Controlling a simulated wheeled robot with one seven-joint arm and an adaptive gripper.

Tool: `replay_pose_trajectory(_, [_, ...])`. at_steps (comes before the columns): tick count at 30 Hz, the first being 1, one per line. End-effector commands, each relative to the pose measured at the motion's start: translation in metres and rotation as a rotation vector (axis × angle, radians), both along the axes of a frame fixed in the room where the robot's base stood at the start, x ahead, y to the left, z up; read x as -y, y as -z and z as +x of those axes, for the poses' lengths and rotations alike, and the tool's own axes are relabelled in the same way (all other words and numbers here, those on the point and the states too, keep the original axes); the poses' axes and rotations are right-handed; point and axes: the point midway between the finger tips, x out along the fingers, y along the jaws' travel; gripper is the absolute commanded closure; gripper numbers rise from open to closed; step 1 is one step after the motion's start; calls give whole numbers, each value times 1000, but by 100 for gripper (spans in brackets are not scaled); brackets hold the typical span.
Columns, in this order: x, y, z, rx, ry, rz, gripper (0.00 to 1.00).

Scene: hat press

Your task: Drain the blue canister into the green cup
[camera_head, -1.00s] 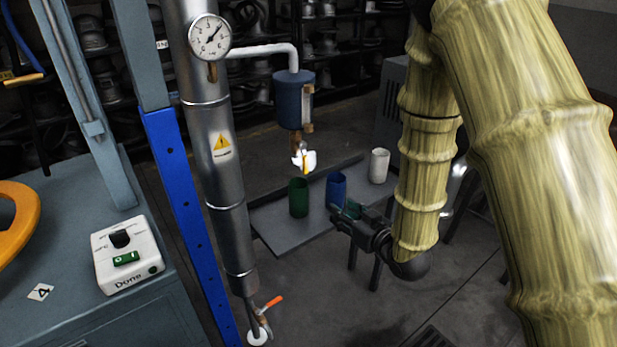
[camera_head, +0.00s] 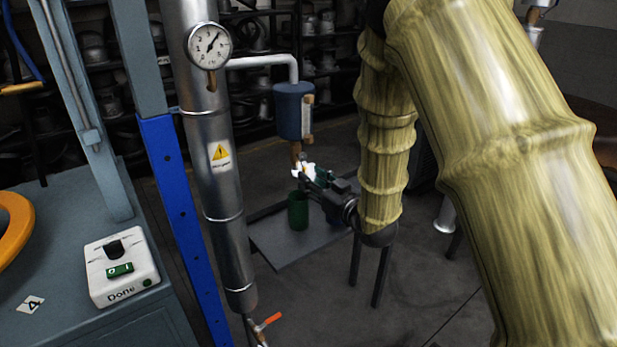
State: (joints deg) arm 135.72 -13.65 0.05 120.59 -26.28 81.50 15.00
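The blue canister (camera_head: 293,110) hangs at the end of a pale pipe from the steel column. A brass outlet with a white valve handle (camera_head: 300,170) sits below it. The green cup (camera_head: 298,212) stands upright on a small grey table under the outlet. My gripper (camera_head: 312,176) is at the right of the valve, its green fingertips close to the white handle. I cannot tell whether they touch it or how far the fingers are apart.
The steel column (camera_head: 222,190) with a pressure gauge (camera_head: 209,46) stands left of the canister. A drain valve with an orange lever (camera_head: 268,321) is at its foot. A white switch box (camera_head: 121,268) sits on the grey bench at left. The table's front left (camera_head: 285,250) is clear.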

Motion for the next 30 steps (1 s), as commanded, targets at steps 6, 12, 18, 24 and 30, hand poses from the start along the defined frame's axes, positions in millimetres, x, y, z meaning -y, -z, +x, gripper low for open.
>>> replay_pose_trajectory(6, [-11, 0, 16, 1, 0, -1, 62])
replay_pose_trajectory(12, [-14, 0, 19, -1, 0, -1, 62])
replay_pose_trajectory(18, [-14, 0, 19, -1, 0, -1, 66])
replay_pose_trajectory(24, [-13, 0, 19, -1, 1, -1, 100])
replay_pose_trajectory(30, [-13, 0, 19, 0, 1, -1, 100])
